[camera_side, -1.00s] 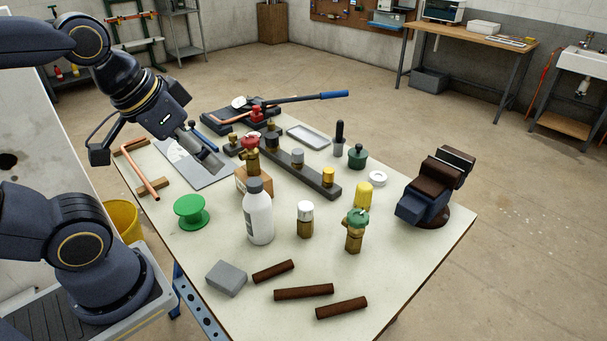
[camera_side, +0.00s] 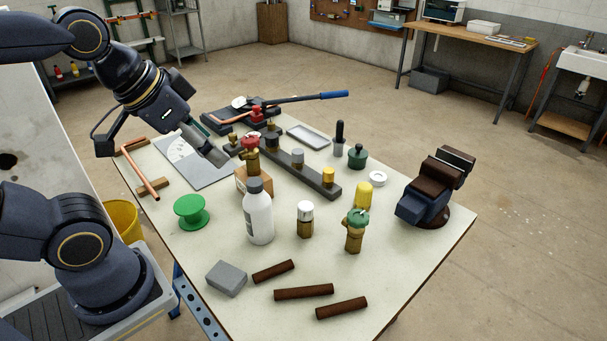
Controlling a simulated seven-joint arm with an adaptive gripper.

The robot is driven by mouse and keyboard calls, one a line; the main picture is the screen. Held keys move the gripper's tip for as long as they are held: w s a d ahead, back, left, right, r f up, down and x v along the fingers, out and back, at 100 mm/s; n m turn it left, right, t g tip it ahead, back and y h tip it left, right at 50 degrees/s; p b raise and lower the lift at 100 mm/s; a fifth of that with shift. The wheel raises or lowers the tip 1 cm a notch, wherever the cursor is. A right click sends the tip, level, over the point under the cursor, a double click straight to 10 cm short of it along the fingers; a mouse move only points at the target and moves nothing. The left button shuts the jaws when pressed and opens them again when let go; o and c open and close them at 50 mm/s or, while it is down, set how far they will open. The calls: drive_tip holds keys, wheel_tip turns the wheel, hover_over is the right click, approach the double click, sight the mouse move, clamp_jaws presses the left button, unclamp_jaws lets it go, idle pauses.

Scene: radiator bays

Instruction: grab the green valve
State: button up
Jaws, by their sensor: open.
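The green valve (camera_side: 355,232) has a brass body and a green handwheel on top. It stands upright on the table's near right part. My gripper (camera_side: 222,162) is open and empty above the back left of the table, pointing down and to the right. It is well apart from the green valve, to its left and farther back. The fingertips are small in this view.
Between them stand a valve with a red handwheel (camera_side: 250,152), a white bottle (camera_side: 258,215) and a white-capped valve (camera_side: 305,220). A yellow cylinder (camera_side: 363,194) stands just behind the green valve. A vise (camera_side: 435,190) is to the right; brown rods (camera_side: 304,292) lie in front.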

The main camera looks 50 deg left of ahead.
drive_tip(key=w+d+r+m, duration=0.2)
drive_tip(key=w+d+m, duration=0.15)
drive_tip(key=w, duration=0.25)
drive_tip(key=m+g+h, duration=0.3)
drive_tip(key=m, duration=0.1)
hover_over(353, 217)
drive_tip(key=s+a, duration=0.3)
wheel_tip(353, 217, down, 14)
drive_tip(key=x, duration=1)
drive_tip(key=shift+d+r, duration=0.15)
drive_tip(key=x, duration=0.5)
drive_tip(key=shift+w+f, duration=0.2)
drive_tip(key=shift+f, duration=0.2)
clamp_jaws()
